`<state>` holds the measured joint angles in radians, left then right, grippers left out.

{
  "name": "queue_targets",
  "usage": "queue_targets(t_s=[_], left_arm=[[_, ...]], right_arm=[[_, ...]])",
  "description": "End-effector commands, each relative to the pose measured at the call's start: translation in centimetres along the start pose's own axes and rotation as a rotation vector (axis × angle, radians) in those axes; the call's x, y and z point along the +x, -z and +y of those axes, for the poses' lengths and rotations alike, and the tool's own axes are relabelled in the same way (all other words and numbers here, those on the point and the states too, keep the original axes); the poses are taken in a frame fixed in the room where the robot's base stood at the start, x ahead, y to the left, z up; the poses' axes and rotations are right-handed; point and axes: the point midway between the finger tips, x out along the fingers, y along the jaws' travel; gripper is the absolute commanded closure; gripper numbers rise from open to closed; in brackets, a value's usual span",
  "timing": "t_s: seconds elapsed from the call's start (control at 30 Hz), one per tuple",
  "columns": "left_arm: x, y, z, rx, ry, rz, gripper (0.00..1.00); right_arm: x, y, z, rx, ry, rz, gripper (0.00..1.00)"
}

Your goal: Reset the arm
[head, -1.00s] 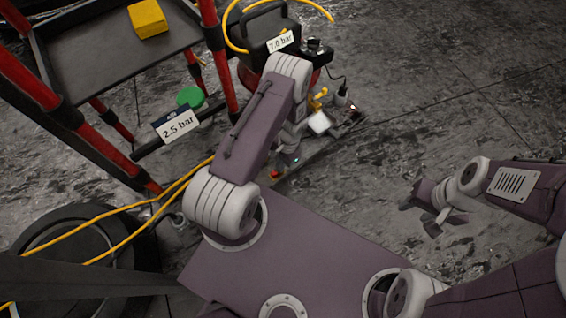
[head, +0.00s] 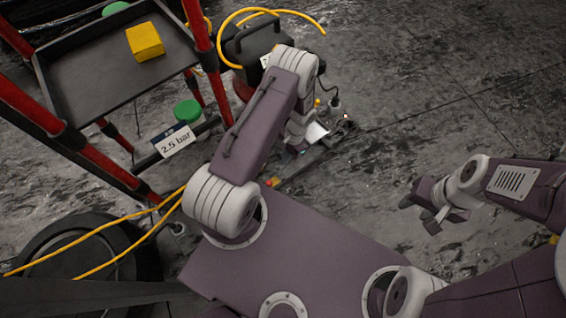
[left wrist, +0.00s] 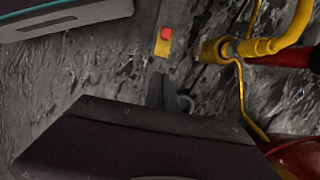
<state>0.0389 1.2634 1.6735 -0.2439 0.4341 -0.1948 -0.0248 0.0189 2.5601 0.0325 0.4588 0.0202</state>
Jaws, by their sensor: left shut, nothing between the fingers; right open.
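My left arm is bent in the middle of the head view, its elbow up and its wrist hanging down beyond the forearm. Its gripper is mostly hidden there. In the left wrist view the dark fingers of my left gripper (left wrist: 170,95) are together, with nothing between them. They show close below a small yellow box with a red button (left wrist: 165,40), apart from it or over it, I cannot tell. My right gripper (head: 444,213) is open and empty at the right of the head view, above bare floor.
A red-framed cart with a black tray (head: 85,85) holds a yellow block (head: 145,42). A "2.5 bar" sign (head: 175,142) stands by it. A black compressor (head: 252,45) with a yellow hose (head: 300,15) is behind my left arm. A tyre (head: 130,250) lies lower left. Floor at right is clear.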

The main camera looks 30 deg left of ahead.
Motion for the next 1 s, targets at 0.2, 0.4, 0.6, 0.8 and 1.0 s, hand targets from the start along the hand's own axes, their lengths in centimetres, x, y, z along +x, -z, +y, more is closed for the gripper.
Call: queue_targets(t_s=[0.2,0.4,0.6,0.8,1.0], left_arm=[[-1.6,0.0,0.0,-0.001,0.000,0.000,1.00],[-1.6,0.1,0.0,-0.001,0.000,0.001,1.00],[-1.6,0.1,0.0,0.000,0.000,0.001,1.00],[-2.3,0.3,-0.1,0.001,0.005,0.011,1.00],[-13.2,4.1,-2.2,-0.007,0.081,0.187,1.00]], right_arm=[[-0.9,0.1,0.0,0.000,0.000,0.000,0.57],[-0.8,0.1,0.0,0.000,0.000,0.000,0.57],[-0.8,0.1,0.0,0.000,0.000,0.000,0.57],[-1.1,0.1,0.0,0.000,0.000,0.000,0.57],[-2.5,0.3,-0.1,0.000,0.000,0.000,0.57]])
